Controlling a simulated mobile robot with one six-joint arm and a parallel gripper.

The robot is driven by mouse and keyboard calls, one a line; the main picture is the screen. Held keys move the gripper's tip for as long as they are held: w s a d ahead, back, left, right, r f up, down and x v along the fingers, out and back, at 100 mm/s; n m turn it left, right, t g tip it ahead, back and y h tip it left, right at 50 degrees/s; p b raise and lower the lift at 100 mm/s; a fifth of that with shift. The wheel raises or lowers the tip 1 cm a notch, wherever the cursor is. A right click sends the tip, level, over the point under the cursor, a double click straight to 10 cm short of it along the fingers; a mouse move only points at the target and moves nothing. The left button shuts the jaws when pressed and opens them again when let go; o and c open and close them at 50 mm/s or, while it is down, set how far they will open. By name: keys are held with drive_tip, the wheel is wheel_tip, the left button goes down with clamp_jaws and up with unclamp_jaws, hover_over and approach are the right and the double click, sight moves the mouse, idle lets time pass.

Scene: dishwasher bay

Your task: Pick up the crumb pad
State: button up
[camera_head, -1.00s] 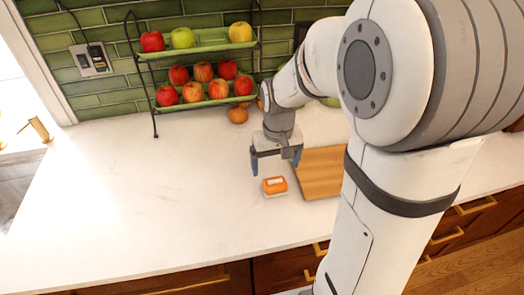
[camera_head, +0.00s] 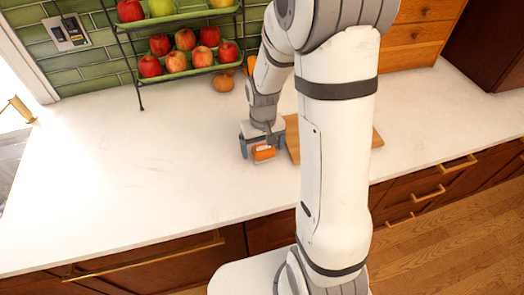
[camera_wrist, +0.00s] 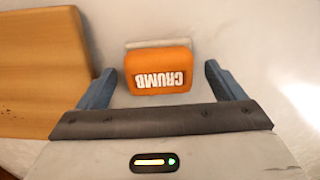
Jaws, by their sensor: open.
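The crumb pad (camera_wrist: 158,72) is a small orange block with a pale base edge and a "CRUMB" label, lying on the white counter. In the wrist view it sits between the two blue fingers of my gripper (camera_wrist: 168,88), with a gap on each side. In the head view my gripper (camera_head: 262,150) is low over the counter, and the orange pad (camera_head: 264,153) shows between its fingers, partly covered. My gripper is open and holds nothing. I cannot tell the exact height of the fingertips above the counter.
A wooden board (camera_head: 292,140) lies just right of the pad in the head view; it also shows at left in the wrist view (camera_wrist: 40,70). A tiered rack of apples (camera_head: 190,70) stands behind, with a small orange fruit (camera_head: 224,83) near it. The counter's left side is clear.

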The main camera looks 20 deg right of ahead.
sight(263, 146)
drive_tip(key=shift+c, duration=0.3)
drive_tip(key=c, duration=1)
wheel_tip(263, 146, up, 10)
drive_tip(key=shift+r+b, duration=0.1)
drive_tip(key=shift+b, duration=0.4)
drive_tip(key=o, duration=0.5)
drive_tip(key=shift+c, duration=0.2)
drive_tip(key=c, duration=0.4)
drive_tip(key=shift+o, duration=0.2)
